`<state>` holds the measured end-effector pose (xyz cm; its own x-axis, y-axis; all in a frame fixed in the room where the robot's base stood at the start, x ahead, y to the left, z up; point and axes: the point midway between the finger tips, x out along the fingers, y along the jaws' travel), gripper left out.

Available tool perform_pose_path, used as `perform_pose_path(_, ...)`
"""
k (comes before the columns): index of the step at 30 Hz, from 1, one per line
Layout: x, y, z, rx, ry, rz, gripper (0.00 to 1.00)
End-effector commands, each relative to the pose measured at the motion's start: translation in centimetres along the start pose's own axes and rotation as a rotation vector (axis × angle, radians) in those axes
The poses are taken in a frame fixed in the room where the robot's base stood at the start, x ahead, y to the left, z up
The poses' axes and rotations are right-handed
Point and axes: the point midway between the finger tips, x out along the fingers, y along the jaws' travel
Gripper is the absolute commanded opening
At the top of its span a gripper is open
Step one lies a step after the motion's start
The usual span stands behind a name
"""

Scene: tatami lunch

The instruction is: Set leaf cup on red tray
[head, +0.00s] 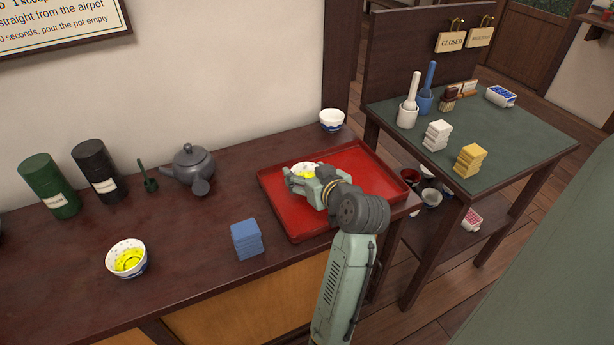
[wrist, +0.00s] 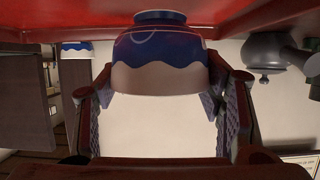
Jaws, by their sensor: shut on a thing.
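I cannot tell whether the foot touches the tray. A leaf pattern on the cup is not readable.
The tray's right part is clear.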

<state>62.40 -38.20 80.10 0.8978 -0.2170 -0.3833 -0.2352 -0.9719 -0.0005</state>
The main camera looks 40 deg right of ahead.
Motion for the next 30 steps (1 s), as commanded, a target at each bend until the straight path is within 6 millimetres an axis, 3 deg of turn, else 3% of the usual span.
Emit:
perform_pose_path(3, 0.5, 0.0, 1.4, 0.003, -0.002, 0.000, 0.29)
perform_pose_path(23, 1.1, 0.0, 2.9, 0.002, -0.003, -0.001, 0.29)
perform_pose_path(24, 1.1, 0.0, 2.9, 0.003, -0.005, -0.001, 0.65)
perform_pose_path(30, 1.1, 0.0, 2.7, 0.001, -0.002, -0.001, 0.79)
